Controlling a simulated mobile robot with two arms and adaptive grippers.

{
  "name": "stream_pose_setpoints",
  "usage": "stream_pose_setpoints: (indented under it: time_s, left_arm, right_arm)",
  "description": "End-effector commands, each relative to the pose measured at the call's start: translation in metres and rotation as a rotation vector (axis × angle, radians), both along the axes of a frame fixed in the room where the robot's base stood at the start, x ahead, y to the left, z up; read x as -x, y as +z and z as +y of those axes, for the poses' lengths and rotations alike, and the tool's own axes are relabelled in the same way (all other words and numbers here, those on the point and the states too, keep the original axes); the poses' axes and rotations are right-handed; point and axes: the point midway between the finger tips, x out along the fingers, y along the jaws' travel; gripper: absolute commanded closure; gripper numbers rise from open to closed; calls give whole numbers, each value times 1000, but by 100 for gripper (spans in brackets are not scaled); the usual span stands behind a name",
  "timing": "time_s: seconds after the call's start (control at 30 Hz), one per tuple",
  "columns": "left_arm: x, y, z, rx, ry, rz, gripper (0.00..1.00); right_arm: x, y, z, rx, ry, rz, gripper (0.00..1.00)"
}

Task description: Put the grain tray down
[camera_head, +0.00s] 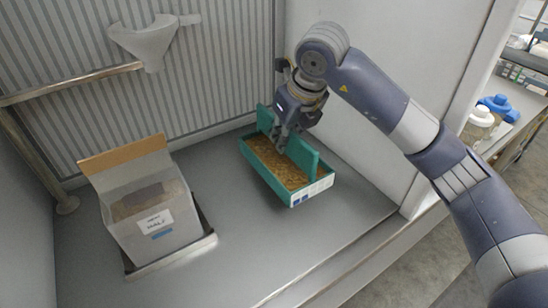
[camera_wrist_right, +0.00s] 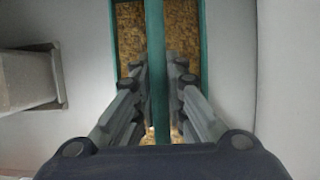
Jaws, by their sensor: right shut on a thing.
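The grain tray (camera_head: 266,183) is a teal open box with brown grain in it and a white label on its near end. A teal divider runs along its middle and stands above the rim. My right gripper (camera_head: 282,148) comes down from above and is shut on that divider. In the right wrist view the fingers (camera_wrist_right: 157,100) lie on both sides of the divider, with grain (camera_wrist_right: 182,35) beyond it. The tray is level and at or just above the grey floor; I cannot tell whether it touches. My left gripper is not in view.
A grey bin (camera_head: 150,225) with an open cardboard flap stands on a low platform (camera_head: 180,256) at the left. A funnel (camera_head: 150,42) hangs on the ribbed back wall above a metal rail (camera_head: 75,84). The floor (camera_head: 265,240) in front of the tray is clear. A side wall is close on the right.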

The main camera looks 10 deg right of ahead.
Motion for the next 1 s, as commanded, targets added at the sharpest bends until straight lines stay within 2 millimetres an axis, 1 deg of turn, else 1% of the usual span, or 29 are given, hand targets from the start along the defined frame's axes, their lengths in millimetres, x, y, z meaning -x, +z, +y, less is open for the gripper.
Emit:
stream_pose_setpoints:
  time_s: [0.07,0.17,0.27,0.33,0.43,0.53,0.83,0.87,0.9,0.93,0.97,1.0]
  left_arm:
    - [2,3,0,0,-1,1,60]
    - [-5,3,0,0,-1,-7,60]
    - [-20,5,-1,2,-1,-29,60]
    - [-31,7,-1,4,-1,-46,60]
    - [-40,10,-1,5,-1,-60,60]
    - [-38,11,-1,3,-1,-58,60]
    - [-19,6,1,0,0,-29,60]
    - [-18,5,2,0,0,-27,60]
    - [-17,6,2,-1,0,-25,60]
    - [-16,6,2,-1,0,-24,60]
    - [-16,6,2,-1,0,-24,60]
    - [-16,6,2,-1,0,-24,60]
  right_arm:
    - [0,-10,0,-2,0,-2,100]
    - [-1,-17,0,-2,0,-3,100]
    - [-1,-24,0,-3,0,-4,100]
    - [0,-33,0,-2,0,-2,100]
    - [0,-47,0,-2,-1,-2,100]
    - [0,-55,0,-3,0,-4,100]
    - [-1,-59,0,-2,1,-6,100]
    - [0,-60,0,-1,1,-3,86]
    - [0,-59,0,-1,1,-3,77]
    - [0,-59,0,-1,1,-3,70]
    - [0,-59,0,0,1,-2,68]
    - [0,-59,0,0,1,-2,68]
